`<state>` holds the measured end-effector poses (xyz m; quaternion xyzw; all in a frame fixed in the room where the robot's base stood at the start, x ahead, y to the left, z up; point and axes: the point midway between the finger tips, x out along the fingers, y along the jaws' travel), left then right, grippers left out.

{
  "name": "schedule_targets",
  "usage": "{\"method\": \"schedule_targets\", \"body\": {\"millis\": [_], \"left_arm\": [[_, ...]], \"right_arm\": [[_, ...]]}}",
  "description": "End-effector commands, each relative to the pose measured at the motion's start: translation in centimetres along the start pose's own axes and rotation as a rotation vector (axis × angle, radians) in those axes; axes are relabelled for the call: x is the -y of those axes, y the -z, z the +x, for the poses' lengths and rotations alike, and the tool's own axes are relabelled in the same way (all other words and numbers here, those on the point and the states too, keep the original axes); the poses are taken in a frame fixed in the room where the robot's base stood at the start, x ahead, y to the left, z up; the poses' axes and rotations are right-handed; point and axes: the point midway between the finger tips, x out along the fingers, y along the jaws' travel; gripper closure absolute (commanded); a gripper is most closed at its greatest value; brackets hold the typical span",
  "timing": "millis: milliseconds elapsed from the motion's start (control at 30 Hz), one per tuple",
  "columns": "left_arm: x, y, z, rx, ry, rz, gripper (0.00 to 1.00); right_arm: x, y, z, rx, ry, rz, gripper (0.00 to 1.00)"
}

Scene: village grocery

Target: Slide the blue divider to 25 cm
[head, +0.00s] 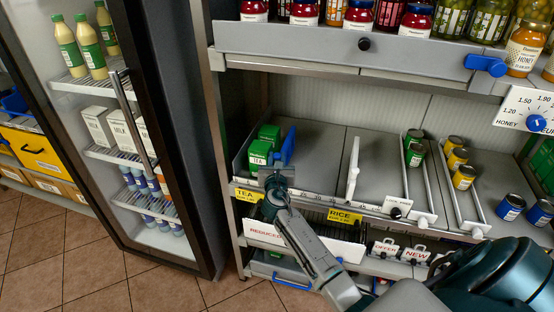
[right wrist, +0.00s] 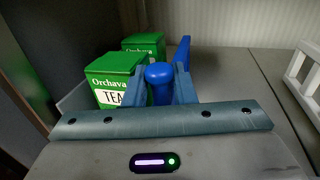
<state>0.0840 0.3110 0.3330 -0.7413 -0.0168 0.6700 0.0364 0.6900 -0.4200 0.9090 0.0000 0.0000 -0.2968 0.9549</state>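The blue divider (head: 288,146) stands upright on the middle shelf, just right of the green tea boxes (head: 262,148). In the right wrist view its blue knob (right wrist: 160,84) sits between my right gripper's two fingers (right wrist: 161,92), which look in contact with both its sides. In the head view my right gripper (head: 277,177) is at the shelf's front edge and hides the divider's lower front end. A scale with small numbers runs along the front rail (head: 325,198); the mark under the divider is hidden. My left gripper is not in view.
A white divider (head: 353,168) stands farther right, with bare shelf (head: 318,150) between it and the blue one. Cans (head: 457,160) stand beyond. A glass-door fridge (head: 120,130) is at left. A shelf of jars with a grey front (head: 300,40) is above.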

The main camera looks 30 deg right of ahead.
Motion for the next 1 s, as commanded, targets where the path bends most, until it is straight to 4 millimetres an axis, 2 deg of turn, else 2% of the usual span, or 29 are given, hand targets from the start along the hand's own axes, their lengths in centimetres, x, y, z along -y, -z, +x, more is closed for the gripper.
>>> {"method": "schedule_targets", "body": {"millis": [167, 400, 500, 633, 900, 933, 1000], "left_arm": [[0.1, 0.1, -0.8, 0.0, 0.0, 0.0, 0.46], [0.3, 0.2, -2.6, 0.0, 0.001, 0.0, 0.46], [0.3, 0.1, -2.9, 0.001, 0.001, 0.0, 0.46], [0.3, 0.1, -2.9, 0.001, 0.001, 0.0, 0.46], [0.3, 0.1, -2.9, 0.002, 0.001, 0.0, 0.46], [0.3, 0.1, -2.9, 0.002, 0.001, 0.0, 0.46], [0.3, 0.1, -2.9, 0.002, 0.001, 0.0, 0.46]], "right_arm": [[1.4, -0.2, -0.4, -0.001, 0.002, -0.004, 1.0], [7.2, -0.1, -1.9, -0.001, 0.002, -0.008, 1.0], [8.8, -0.1, -2.4, -0.001, 0.001, -0.005, 1.0], [9.7, 0.0, -2.6, -0.002, 0.0, -0.001, 1.0], [9.7, 0.1, -2.6, -0.001, 0.0, 0.0, 1.0], [9.7, 0.1, -2.6, -0.001, 0.0, 0.0, 0.72], [9.7, 0.1, -2.6, -0.001, 0.0, 0.0, 0.64]]}}
